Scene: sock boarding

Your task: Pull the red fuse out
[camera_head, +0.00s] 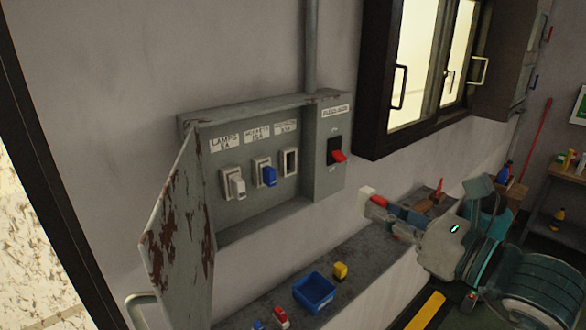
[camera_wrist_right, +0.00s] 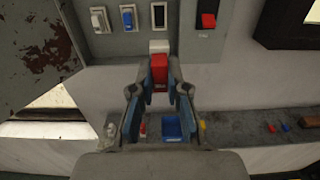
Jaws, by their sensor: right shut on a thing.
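The red fuse (camera_head: 379,201), with a white end, is out in front of the wall, clear of the fuse box (camera_head: 255,205). My right gripper (camera_head: 385,208) is shut on it; in the right wrist view the red fuse (camera_wrist_right: 159,72) sits between the blue-padded fingers (camera_wrist_right: 159,88), its white end pointing away. The third fuse holder (camera_head: 289,162) shows a dark, empty slot. A white fuse (camera_head: 238,186) and a blue fuse (camera_head: 269,176) sit in the other two holders. My left gripper is not in view.
The box's rusty door (camera_head: 180,230) hangs open at the left. A red switch (camera_head: 338,157) is at the box's right. On the ledge below are a blue bin (camera_head: 314,291), a yellow piece (camera_head: 341,270) and a small red piece (camera_head: 281,317). A window is at the upper right.

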